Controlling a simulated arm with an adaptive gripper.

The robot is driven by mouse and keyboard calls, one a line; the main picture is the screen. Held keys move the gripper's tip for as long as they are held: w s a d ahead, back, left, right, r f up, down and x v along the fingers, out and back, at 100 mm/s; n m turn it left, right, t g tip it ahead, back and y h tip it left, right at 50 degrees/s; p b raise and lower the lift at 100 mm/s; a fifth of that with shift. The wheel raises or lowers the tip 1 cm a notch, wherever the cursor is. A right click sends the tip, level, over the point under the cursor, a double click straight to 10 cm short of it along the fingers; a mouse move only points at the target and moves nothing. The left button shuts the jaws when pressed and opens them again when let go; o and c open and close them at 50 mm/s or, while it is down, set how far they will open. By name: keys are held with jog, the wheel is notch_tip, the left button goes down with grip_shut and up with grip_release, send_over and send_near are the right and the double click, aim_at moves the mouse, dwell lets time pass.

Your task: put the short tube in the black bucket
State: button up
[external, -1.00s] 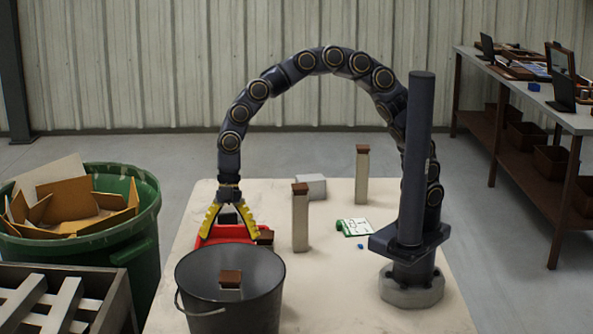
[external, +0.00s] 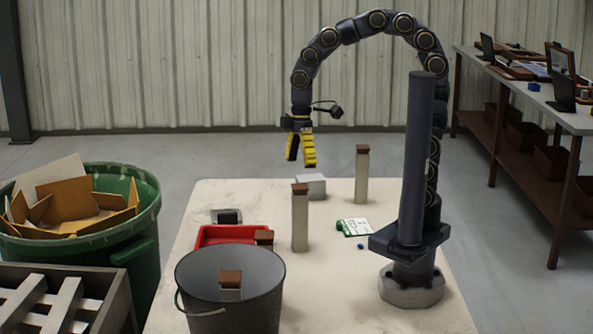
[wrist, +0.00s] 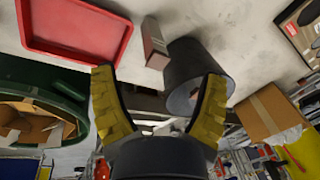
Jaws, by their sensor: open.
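The black bucket (external: 262,300) stands at the table's near left edge. A grey square tube with a brown top (external: 230,282) is inside it; the bucket also shows in the wrist view (wrist: 182,62). Another brown-topped tube (external: 264,238) stands just behind the rim, its lower part hidden, so I cannot tell its length. Two brown-topped tubes stand upright on the table, one in the middle (external: 300,220) and one farther back (external: 362,178). My gripper (external: 301,163) is open and empty, high above the back of the table, apart from every tube.
A red tray (external: 215,236) lies behind the bucket, with a small dark object (external: 228,216) beyond it. A grey block (external: 311,185) and a green-white card (external: 353,227) lie on the table. A green bin (external: 145,245) stands left.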

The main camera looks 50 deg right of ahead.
jog(key=s+d+m, duration=0.5)
jog(key=d+m, duration=0.2)
jog(key=d, duration=0.1)
jog(key=s+d+f+m+h, duration=0.1)
jog(key=s+d+m, duration=0.3)
jog(key=d, duration=0.5)
jog(key=m, duration=0.2)
jog(key=shift+s+m+h, duration=0.3)
jog(key=shift+s+m, duration=0.1)
